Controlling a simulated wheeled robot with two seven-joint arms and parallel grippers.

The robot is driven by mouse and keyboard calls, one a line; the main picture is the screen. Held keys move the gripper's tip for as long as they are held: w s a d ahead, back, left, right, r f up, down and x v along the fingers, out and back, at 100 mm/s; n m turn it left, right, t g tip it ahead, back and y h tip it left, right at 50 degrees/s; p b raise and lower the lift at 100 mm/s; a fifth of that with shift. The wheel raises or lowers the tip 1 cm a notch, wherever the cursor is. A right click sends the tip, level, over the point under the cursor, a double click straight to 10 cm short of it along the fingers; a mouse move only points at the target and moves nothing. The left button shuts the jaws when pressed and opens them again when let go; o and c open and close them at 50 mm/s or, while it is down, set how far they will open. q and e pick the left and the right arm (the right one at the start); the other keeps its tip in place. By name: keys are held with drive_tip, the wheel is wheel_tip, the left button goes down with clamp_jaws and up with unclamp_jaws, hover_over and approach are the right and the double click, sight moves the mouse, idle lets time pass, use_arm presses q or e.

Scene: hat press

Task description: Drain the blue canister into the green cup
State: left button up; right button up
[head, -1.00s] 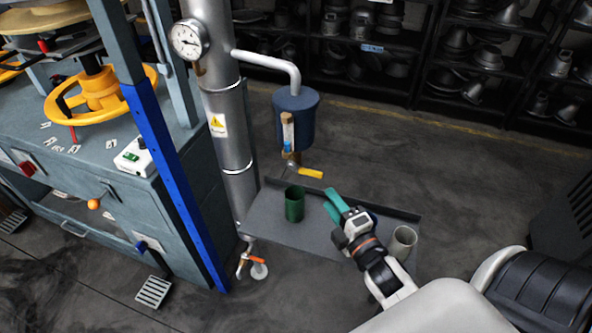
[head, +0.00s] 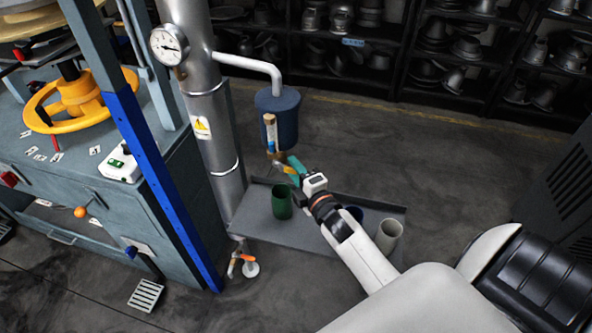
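The blue canister (head: 284,118) hangs on a grey pipe, with a sight tube (head: 270,135) showing blue in its lower part. Below it is a valve with a yellow lever (head: 286,170), mostly hidden by my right gripper. My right gripper (head: 293,164) has its teal fingers at this lever; whether they touch or close on it cannot be told. My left gripper is not in view.
A beige cup (head: 389,237) stands at the tray's right end, and a dark blue cup (head: 354,212) is partly hidden behind my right arm. A steel column with a gauge (head: 169,46) and the blue press post (head: 160,180) stand left. The floor beyond is clear.

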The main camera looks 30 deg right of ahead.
clamp_jaws()
